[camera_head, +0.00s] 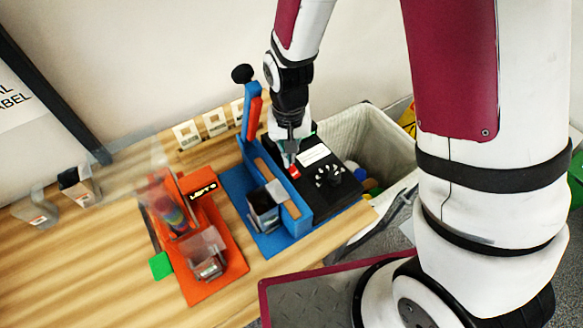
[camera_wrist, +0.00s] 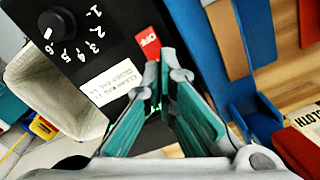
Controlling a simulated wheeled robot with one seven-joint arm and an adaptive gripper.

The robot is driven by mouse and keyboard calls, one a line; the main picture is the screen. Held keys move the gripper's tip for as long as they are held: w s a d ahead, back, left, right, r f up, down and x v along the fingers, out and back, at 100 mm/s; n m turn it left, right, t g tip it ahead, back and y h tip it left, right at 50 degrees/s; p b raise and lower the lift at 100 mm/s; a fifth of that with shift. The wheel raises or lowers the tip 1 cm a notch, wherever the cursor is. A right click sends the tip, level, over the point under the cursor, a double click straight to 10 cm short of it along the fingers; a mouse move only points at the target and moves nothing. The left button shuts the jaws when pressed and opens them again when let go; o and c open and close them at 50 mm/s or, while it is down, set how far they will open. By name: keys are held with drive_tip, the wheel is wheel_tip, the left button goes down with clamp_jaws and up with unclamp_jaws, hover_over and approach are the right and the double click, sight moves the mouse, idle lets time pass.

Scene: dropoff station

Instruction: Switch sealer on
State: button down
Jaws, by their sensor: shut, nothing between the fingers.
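The sealer has a blue frame with a raised lever arm and a black control box (camera_head: 335,185) on its right. A red switch (camera_head: 294,171) is on the box top, and it also shows in the wrist view (camera_wrist: 148,45) with white lettering too small to read surely. My gripper (camera_head: 290,158) points down over the box beside the red switch. In the wrist view my gripper's fingertips (camera_wrist: 167,62) are close together, with nothing between them, right at the switch's near edge. I cannot tell whether they touch it. A numbered dial (camera_wrist: 57,22) and a white label (camera_wrist: 112,80) are on the box.
A red-orange stand (camera_head: 228,250) is left of the sealer on the wooden table. A pale bin (camera_head: 385,140) with items inside is behind and right of it. The lever with its black knob (camera_head: 242,74) rises close to my gripper's left. The table's front left is clear.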

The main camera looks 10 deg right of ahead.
drive_tip(key=shift+f+b, duration=0.4)
drive_tip(key=shift+f, duration=0.8)
idle(0.6)
drive_tip(key=shift+r+p, duration=1.65)
drive_tip(key=shift+r, duration=1.9)
